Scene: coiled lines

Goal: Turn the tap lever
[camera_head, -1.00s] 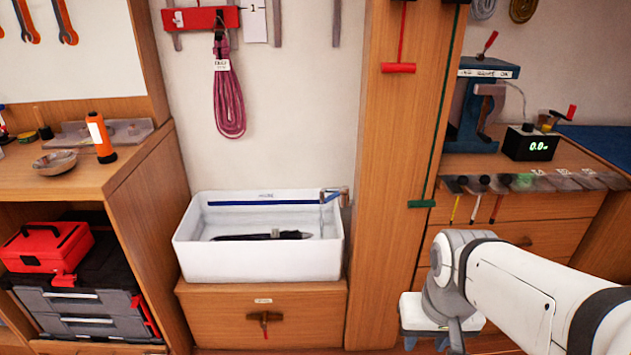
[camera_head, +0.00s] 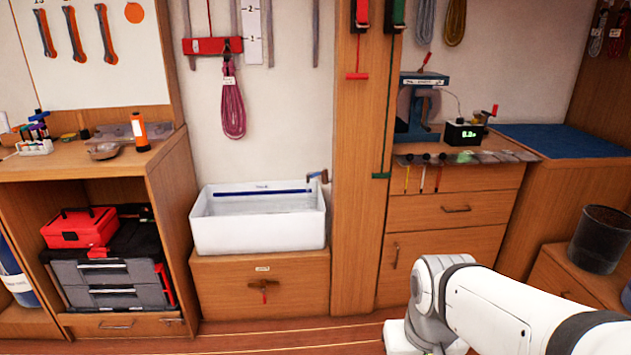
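A small tap (camera_head: 318,177) stands at the back right corner of a white basin (camera_head: 258,236). It has a grey-blue spout and a brownish upright part at its right, too small to tell in detail. A brown cross-shaped handle with a red tip (camera_head: 264,286) is on the front of the wooden cabinet under the basin. My white arm reaches in from the lower right, well right of the basin and apart from it. Its end runs off the bottom edge, and the gripper's fingers do not show.
A wooden post (camera_head: 356,230) stands right of the basin, with red and green pulls hanging on it. A shelf unit with a red toolbox (camera_head: 78,228) is at the left. A dark bucket (camera_head: 598,240) stands at the far right. Some floor (camera_head: 290,336) is clear in front of the cabinet.

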